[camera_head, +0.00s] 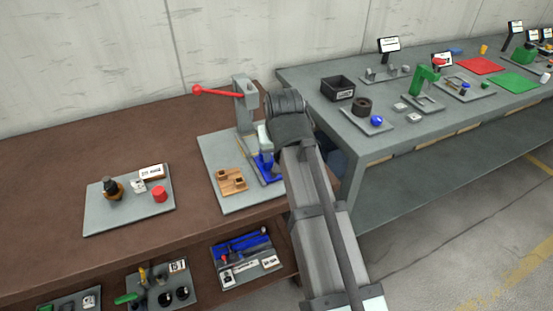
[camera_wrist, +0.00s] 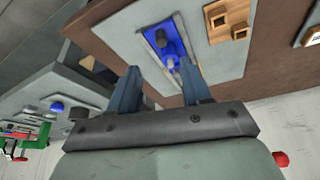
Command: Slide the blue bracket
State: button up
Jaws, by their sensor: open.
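The blue bracket (camera_head: 265,168) sits on the grey base plate (camera_head: 215,150) on the brown table, partly hidden by my arm in the head view. In the wrist view the blue bracket (camera_wrist: 172,45) lies in a pale rectangular track, with a dark round knob on it. My gripper (camera_wrist: 160,68) is open, with its two fingers apart and pointing toward the bracket. In the head view the fingers are mostly hidden.
A grey post (camera_head: 246,105) with a red-knobbed lever (camera_head: 215,92) rises behind the bracket. A wooden block piece (camera_head: 232,181) sits on the same plate, left of the bracket. Another plate (camera_head: 100,222) with small parts lies farther left. A grey bench (camera_head: 350,150) stands at right.

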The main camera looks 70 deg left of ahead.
jog(key=shift+v, duration=1.15)
